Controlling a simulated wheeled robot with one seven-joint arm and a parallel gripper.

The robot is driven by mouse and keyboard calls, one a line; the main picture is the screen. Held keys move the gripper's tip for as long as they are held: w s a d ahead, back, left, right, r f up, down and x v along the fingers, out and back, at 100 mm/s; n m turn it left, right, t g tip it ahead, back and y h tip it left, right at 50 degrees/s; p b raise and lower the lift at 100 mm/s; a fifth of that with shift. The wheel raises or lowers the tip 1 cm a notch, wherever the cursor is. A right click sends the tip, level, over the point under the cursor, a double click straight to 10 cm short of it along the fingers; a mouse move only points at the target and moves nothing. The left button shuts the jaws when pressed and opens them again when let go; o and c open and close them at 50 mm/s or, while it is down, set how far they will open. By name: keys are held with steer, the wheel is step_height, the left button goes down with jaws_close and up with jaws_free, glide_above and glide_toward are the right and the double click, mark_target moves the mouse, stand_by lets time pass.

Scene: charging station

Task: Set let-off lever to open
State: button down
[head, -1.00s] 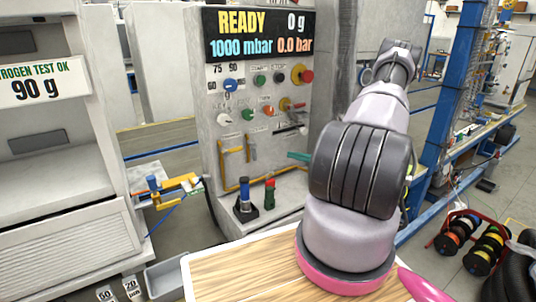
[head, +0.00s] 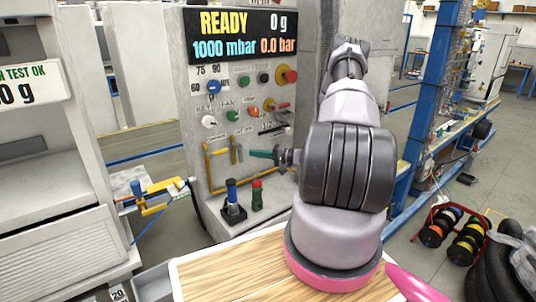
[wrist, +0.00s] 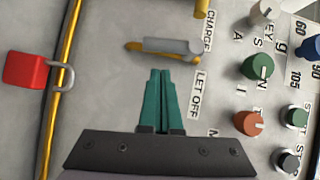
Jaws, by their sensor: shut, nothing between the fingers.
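The control panel (head: 202,100) shows two small levers side by side. The grey lever with a yellow-orange end (wrist: 172,46) lies nearest the LET OFF label (wrist: 197,93), so it seems to be the let-off lever; in the head view this lever (head: 240,152) hangs downward. A yellow lever (head: 233,150) is beside it, partly cut off at the top of the wrist view (wrist: 201,8). My gripper (wrist: 160,75) has green fingers pressed together, empty. Its tips point at the grey lever, just short of it in the picture; contact cannot be told. It also shows in the head view (head: 253,153).
Knobs, including an orange one (wrist: 249,123) and a green one (wrist: 258,66), sit beside the levers. A yellow pipe (wrist: 66,70) and a red padlock (wrist: 26,70) are on the other side. Blue (head: 232,196) and red (head: 257,195) fittings stand below on the ledge.

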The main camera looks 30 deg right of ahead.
mark_target(239, 151)
steer(key=shift+a+f, duration=0.15)
steer(key=shift+a, duration=0.9)
steer(key=shift+a+f+m+t+y, duration=0.15)
steer(key=shift+a+m, duration=0.2)
steer(key=shift+a, duration=0.1)
steer(key=shift+a+f+m+t+y, duration=0.1)
steer(key=shift+a+m+t+y, duration=0.05)
steer(key=shift+a+m, duration=0.25)
